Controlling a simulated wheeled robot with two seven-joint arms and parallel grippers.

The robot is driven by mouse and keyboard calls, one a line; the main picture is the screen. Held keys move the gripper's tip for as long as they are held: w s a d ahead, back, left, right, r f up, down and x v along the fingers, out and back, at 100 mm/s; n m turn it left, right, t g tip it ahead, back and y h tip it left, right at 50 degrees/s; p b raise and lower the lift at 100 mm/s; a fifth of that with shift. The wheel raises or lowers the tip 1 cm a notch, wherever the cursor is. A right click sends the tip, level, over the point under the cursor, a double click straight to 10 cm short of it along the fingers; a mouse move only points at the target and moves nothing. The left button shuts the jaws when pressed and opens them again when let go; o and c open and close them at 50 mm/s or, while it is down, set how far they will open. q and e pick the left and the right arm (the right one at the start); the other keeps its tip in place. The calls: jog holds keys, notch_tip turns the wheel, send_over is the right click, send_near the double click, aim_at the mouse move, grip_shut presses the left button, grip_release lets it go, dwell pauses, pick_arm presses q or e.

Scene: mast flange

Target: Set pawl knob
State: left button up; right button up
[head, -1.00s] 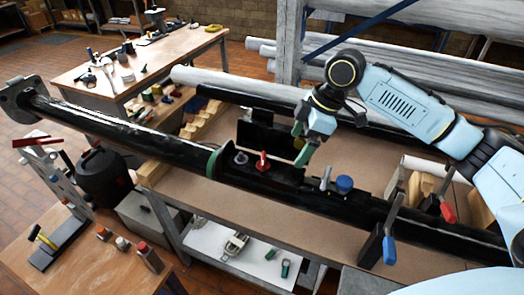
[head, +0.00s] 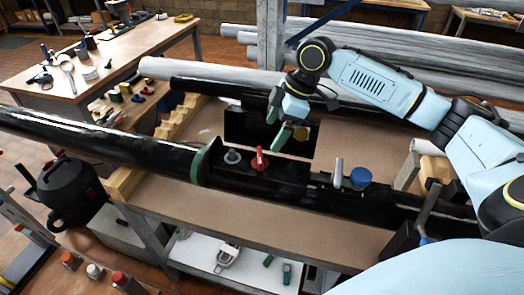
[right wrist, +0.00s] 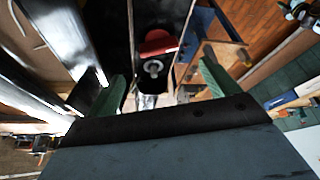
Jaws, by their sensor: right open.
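A red knob with a raised lever (head: 260,158) stands on the black flat housing of the long dark mast. A grey round knob (head: 232,157) is just left of it. In the right wrist view the red knob (right wrist: 157,43) and the grey knob (right wrist: 152,68) lie close together between my green fingers. Which one is the pawl knob I cannot tell. My right gripper (head: 277,124) is open and empty, apart from both knobs, in front of an upright black plate (head: 240,127). It also shows in the right wrist view (right wrist: 162,84). My left gripper is not in view.
A blue cap (head: 360,176) and a grey upright handle (head: 338,172) stand on the mast to the right. A green ring (head: 200,162) circles the mast at left. Grey pipes (head: 205,75) lie behind. The front bench board (head: 240,212) is clear.

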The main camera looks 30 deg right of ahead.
aim_at(261, 154)
jog(key=x, duration=0.7)
jog(key=shift+w+f, duration=0.1)
jog(key=shift+f, duration=0.15)
jog(key=shift+w+a+f, duration=0.15)
jog(key=shift+f, duration=0.3)
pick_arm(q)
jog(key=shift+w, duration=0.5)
